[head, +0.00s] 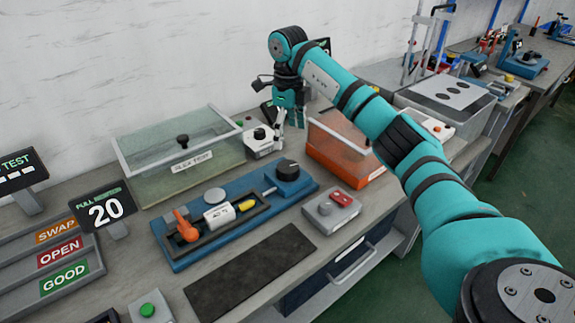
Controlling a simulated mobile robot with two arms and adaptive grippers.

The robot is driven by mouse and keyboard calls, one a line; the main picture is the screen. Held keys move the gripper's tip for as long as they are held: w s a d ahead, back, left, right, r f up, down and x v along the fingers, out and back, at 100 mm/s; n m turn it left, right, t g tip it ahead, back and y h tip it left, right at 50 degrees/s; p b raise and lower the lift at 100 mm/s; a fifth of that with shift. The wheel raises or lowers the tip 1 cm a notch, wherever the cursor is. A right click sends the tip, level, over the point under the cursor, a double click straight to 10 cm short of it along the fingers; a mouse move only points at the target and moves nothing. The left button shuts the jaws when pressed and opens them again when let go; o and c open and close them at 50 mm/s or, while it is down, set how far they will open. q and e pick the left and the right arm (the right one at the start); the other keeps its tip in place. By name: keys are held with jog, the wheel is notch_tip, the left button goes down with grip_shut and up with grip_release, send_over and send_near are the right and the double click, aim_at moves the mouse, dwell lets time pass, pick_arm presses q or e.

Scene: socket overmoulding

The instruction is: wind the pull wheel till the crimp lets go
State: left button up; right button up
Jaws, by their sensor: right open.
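The blue pull tester (175,251) lies on the bench, with a black round knob (287,167) at its right end that looks like the pull wheel. I cannot make out the crimp. The pull display (105,211) reads 20. My right gripper (290,128) is open and points down behind the wheel, apart from it, beside a small white box with a black knob (261,142). My left gripper is out of view.
A clear-lidded flex test box (180,158) stands behind the tester, and an orange lidded box (343,150) stands right of my gripper. Labelled trays (62,258) are at left.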

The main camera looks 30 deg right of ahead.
aim_at(288, 166)
notch_tip(288, 166, down, 11)
jog(key=shift+f+p, duration=0.2)
jog(key=shift+p, duration=0.2)
jog(key=shift+c, duration=0.4)
jog(key=c, duration=1.1)
